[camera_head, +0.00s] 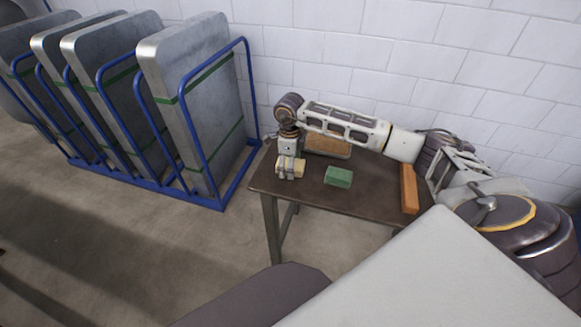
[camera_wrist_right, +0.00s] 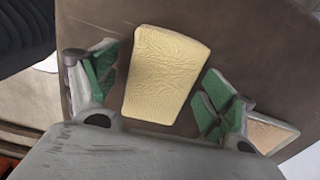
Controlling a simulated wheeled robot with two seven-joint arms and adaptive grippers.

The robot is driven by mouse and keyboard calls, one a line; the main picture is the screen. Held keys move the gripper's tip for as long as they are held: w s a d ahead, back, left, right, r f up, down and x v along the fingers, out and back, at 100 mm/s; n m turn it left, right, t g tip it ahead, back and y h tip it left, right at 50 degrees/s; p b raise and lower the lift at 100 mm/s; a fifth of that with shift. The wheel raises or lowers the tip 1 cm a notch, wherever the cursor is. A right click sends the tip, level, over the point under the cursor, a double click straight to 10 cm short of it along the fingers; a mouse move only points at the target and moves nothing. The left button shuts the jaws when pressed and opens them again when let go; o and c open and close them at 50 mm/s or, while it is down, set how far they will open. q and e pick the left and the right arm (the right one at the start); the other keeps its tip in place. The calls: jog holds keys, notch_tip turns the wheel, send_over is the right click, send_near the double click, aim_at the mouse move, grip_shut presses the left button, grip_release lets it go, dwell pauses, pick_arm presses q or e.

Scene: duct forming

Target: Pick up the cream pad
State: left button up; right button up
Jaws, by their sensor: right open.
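The cream pad (camera_wrist_right: 167,73) lies on the dark brown table top, slightly tilted in the right wrist view. My right gripper (camera_wrist_right: 160,82) is open, with its green-lined fingers on either side of the pad. A gap shows between the pad and each finger. In the head view the right arm reaches in from the right, and the gripper (camera_head: 290,172) points down over the cream pad (camera_head: 291,163) near the table's left end. The gripper partly hides the pad there. My left gripper is not in view.
A green block (camera_head: 338,177) lies right of the pad on the table (camera_head: 370,210). A brown block (camera_head: 328,147) sits behind, partly hidden by my arm. An orange bar (camera_head: 409,189) lies at the right. A blue rack (camera_head: 203,200) holding grey panels stands left of the table.

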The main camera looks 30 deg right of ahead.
jog(key=c, duration=1.1)
jog(key=shift+r, duration=0.1)
jog(key=shift+r, duration=4.9)
jog(key=o, duration=0.4)
jog(key=shift+c, duration=1.4)
jog(key=shift+d, duration=0.15)
